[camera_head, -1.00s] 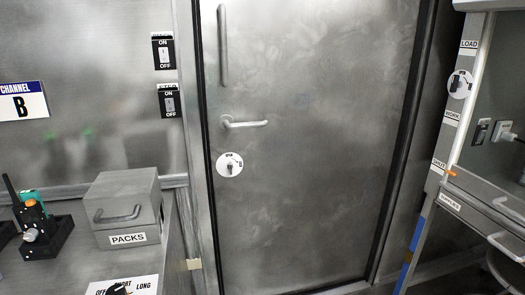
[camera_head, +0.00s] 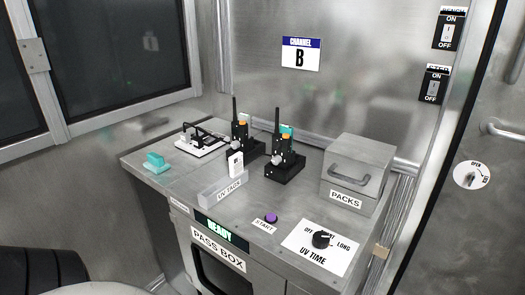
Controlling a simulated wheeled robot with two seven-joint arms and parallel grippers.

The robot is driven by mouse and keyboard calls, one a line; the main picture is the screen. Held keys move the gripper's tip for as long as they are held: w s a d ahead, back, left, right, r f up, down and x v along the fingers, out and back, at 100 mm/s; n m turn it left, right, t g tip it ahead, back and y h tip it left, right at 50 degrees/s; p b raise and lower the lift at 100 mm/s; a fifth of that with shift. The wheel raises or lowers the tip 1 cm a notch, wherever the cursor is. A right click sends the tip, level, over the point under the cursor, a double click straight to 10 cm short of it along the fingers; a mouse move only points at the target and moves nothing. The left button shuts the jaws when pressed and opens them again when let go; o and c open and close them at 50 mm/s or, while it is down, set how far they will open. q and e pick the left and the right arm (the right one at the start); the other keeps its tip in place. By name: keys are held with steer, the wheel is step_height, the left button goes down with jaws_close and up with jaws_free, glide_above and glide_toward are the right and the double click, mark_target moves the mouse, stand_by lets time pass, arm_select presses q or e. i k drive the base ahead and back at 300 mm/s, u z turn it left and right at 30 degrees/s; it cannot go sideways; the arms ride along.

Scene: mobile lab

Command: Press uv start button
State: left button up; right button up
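The UV start button is a small purple round button (camera_head: 271,218) on the counter top, just behind the "START" label (camera_head: 264,226). To its right is the white UV TIME plate (camera_head: 318,250) with a black knob (camera_head: 321,240). In front and to its left, a green "READY" display (camera_head: 220,230) is lit above the "PASS BOX" label (camera_head: 218,248). Neither of my grippers is in view.
A metal PACKS box (camera_head: 350,180) stands at the counter's back right. Two radios in black chargers (camera_head: 285,165) stand behind the button. A UV TAGS holder (camera_head: 224,190) and a teal item (camera_head: 155,161) are to the left. A dark rounded object fills the lower left.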

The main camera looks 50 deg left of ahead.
mark_target(271, 218)
steer(key=u, duration=1.5)
